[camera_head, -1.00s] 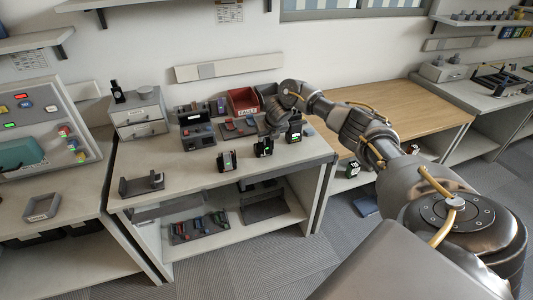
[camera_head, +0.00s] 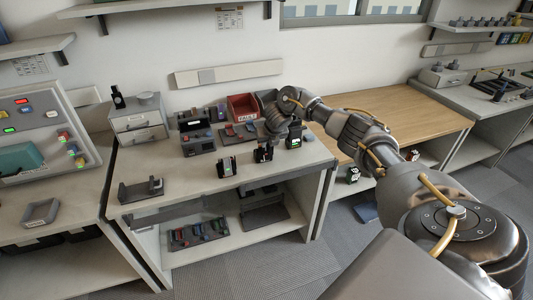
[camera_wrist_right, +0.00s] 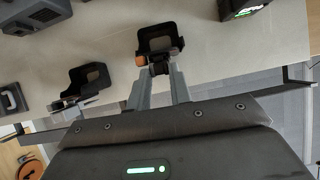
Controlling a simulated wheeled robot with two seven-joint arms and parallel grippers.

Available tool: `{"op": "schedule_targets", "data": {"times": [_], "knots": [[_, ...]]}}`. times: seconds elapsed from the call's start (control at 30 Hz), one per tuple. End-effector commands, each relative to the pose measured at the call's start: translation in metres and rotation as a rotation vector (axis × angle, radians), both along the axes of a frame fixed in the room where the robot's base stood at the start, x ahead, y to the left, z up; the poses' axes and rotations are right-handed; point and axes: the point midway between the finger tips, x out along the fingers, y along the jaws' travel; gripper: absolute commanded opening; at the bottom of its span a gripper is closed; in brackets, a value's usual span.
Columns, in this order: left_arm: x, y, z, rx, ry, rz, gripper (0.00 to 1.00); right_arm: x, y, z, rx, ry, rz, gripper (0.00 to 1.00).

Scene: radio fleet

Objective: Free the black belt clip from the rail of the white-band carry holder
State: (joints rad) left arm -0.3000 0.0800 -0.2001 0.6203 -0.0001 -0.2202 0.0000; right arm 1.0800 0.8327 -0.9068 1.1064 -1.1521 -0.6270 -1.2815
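A dark carry holder (camera_wrist_right: 160,38) stands upright on the bench just beyond my right fingertips; an orange patch shows on its left side in the wrist view. A small black part (camera_wrist_right: 158,69), apparently its belt clip, lies between the tips of my right gripper (camera_wrist_right: 159,76). The fingers stand apart on either side of it; contact is not clear. In the head view my right gripper (camera_head: 270,138) is above and behind this holder (camera_head: 263,154). A second dark holder (camera_wrist_right: 92,79), also in the head view (camera_head: 227,167), stands to its left. No white band is readable. My left gripper is out of view.
A radio with a green screen (camera_head: 294,139) stands close right of the holder. A grey cradle (camera_head: 141,190) sits at the bench's left, a red bin (camera_head: 243,106) and dark charger (camera_head: 198,140) behind. The bench front (camera_head: 190,199) is clear.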

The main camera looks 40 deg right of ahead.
Motion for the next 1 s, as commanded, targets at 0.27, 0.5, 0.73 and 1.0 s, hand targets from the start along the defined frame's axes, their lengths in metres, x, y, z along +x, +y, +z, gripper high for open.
{"op": "schedule_targets", "data": {"times": [0.27, 0.5, 0.73, 1.0], "knots": [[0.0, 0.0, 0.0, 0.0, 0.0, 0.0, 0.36, 0.0, 0.0, 0.0, 0.001, 0.0, 0.0, 0.0], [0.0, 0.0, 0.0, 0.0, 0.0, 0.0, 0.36, 0.0, 0.0, 0.0, 0.001, 0.0, 0.0, 0.0], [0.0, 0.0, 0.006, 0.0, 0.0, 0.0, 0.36, 0.0, 0.0, 0.006, 0.001, 0.0, 0.0, 0.0], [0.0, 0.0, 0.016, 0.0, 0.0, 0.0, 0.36, 0.0, 0.0, 0.018, 0.0, 0.0, 0.001, 0.0]]}}
